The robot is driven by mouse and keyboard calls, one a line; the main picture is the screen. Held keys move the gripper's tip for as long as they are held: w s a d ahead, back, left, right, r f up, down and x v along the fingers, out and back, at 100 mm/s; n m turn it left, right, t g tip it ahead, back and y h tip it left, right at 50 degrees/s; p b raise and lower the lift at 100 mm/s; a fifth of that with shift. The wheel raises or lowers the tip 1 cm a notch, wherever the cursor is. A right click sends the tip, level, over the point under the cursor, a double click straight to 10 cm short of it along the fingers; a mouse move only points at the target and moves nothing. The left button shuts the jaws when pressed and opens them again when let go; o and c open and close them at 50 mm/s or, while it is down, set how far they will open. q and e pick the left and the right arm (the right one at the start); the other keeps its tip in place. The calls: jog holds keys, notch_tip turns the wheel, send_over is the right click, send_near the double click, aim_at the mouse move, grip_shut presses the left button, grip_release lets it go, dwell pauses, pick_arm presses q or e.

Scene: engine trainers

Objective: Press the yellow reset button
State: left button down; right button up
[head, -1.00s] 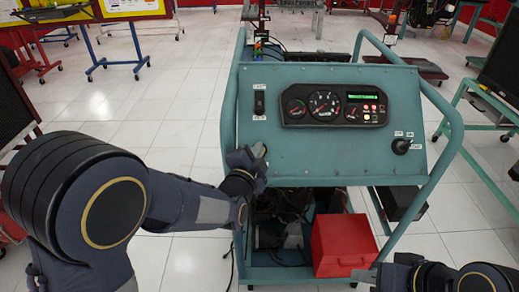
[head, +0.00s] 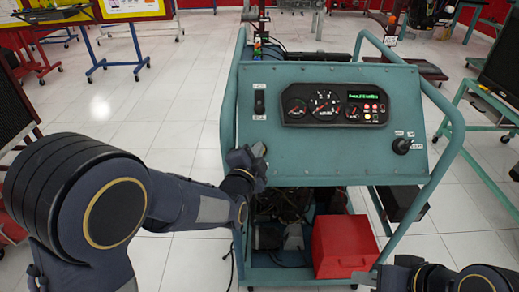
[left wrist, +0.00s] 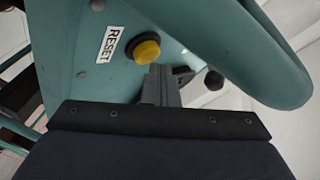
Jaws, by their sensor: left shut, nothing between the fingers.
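The yellow reset button (left wrist: 146,49) sits in a black collar on the teal panel, beside a white RESET label (left wrist: 111,44) in the left wrist view. My left gripper (left wrist: 160,78) is shut and empty, its fingertips right at the button's lower edge; whether they touch it I cannot tell. In the head view my left gripper (head: 247,157) is at the lower left of the teal console (head: 330,160) and hides the button. My right gripper (head: 372,277) is at the bottom right, away from the console face; its jaw state is unclear.
The console carries a gauge cluster (head: 333,104) with a lit green display, a rocker switch (head: 260,101) and a black knob (head: 401,145). A red box (head: 343,246) sits low in the frame. A teal tube rail (left wrist: 250,50) runs close beside the button.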

pick_arm(q)
jog(key=shift+w+f+b, duration=0.35)
jog(key=shift+f+b, duration=0.05)
jog(key=shift+b, duration=0.05)
dwell(0.5)
dwell(0.3)
jog(key=shift+s+r+p, duration=0.55)
jog(key=shift+s+r, duration=0.1)
jog(key=shift+r, duration=0.05)
jog(key=shift+s+r+p, duration=0.25)
jog(key=shift+r+p, duration=0.25)
jog(key=s+r+p, duration=0.2)
jog(key=shift+s+r, duration=0.4)
jog(key=shift+f, duration=0.1)
